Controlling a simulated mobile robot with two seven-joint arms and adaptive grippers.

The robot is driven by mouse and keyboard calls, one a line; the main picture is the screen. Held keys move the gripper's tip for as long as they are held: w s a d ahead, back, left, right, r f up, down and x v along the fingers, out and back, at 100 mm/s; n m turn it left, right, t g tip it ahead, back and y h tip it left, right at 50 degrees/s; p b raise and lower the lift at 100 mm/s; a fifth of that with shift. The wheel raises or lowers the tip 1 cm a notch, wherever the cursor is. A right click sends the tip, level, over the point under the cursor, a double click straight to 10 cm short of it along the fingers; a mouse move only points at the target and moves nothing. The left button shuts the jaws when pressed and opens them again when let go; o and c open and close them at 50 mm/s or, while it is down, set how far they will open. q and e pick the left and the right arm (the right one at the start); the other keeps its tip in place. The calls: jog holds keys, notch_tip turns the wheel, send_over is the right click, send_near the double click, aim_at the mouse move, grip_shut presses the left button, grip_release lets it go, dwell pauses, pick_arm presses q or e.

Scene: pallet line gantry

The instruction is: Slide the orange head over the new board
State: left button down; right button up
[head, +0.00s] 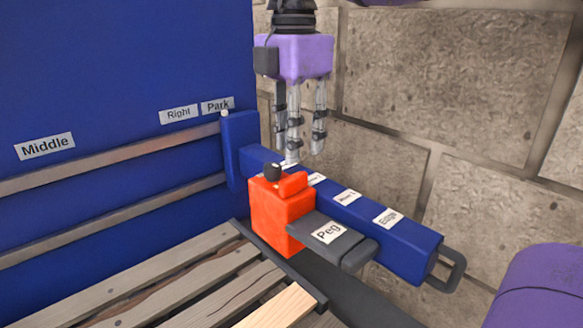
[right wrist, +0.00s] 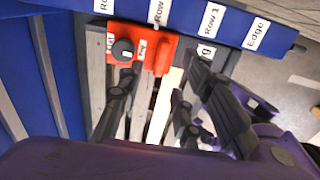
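The orange head (head: 268,218) sits on the blue beam (head: 405,247), with a black knob (head: 272,172) and a raised orange lug on top. It also shows in the right wrist view (right wrist: 142,36). A dark grey plate labelled "Peg" (head: 357,252) lies to its right. A pale board (head: 275,308), likely the new one, lies among darker slats; in the right wrist view its far end (right wrist: 168,85) is near the head and plate. My right gripper (head: 303,148) points down, fingers spread and empty, above the beam behind the head. My left gripper is not in view.
The beam carries row labels and an "Edge" label (head: 388,217), with a grey handle (head: 452,272) at its right end. A blue panel (head: 110,70) with rails labelled "Middle", "Right" and "Park" stands left. A stone wall (head: 450,90) is behind. Weathered slats (head: 140,290) lie in front.

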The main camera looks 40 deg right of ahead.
aim_at(294, 176)
jog(key=f, duration=0.7)
jog(key=shift+s+a+f, duration=0.1)
jog(key=shift+s+f, duration=0.05)
jog(key=shift+s, duration=0.05)
grip_shut()
